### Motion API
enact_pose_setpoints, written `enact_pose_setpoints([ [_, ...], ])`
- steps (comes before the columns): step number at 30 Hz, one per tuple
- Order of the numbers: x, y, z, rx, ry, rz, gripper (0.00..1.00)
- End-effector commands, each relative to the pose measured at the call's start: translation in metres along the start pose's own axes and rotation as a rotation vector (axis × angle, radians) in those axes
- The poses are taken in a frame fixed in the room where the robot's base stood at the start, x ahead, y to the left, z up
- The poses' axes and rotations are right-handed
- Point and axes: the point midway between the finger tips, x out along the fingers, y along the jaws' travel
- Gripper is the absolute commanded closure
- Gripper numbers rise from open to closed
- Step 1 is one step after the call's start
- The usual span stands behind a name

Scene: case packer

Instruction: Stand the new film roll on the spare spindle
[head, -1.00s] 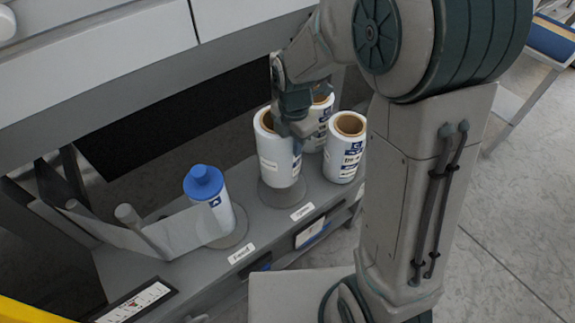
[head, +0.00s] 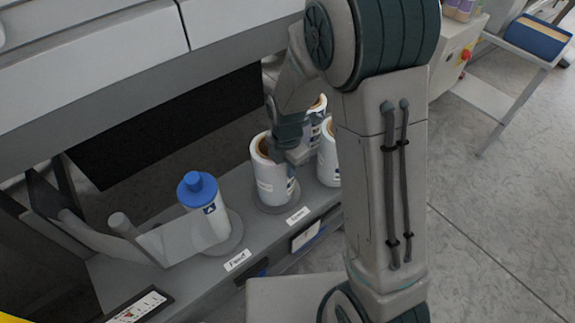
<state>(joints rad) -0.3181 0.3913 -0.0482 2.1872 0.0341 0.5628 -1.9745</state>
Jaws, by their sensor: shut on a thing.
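The film roll (head: 268,184), white with a brown core, stands upright over the round grey base of the spare spindle (head: 278,210). Its lower end is at or very near the base; I cannot tell whether it touches. The spindle's post is hidden, so I cannot see it inside the core. My gripper (head: 284,152) is shut on the roll's upper right wall, and its far finger is partly hidden.
A blue-capped roll (head: 214,222) stands on the feed spindle to the left, with film running past posts. Two more white rolls (head: 327,158) (head: 317,106) stand close behind my gripper. The machine housing (head: 90,60) overhangs the shelf.

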Motion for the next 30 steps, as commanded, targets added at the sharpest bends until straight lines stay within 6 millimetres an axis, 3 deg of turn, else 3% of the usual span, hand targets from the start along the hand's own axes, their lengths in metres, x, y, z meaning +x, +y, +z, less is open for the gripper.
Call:
enact_pose_setpoints([
  [2, 0.003, 0.001, 0.001, 0.000, -0.001, 0.003, 1.00],
  [3, 0.002, 0.000, 0.000, 0.000, 0.000, 0.000, 0.69],
  [5, 0.002, 0.000, 0.000, 0.000, 0.000, 0.000, 0.58],
  [17, -0.006, 0.001, 0.000, 0.000, 0.000, 0.002, 0.58],
  [30, -0.094, 0.001, 0.001, 0.001, -0.002, 0.004, 0.58],
])
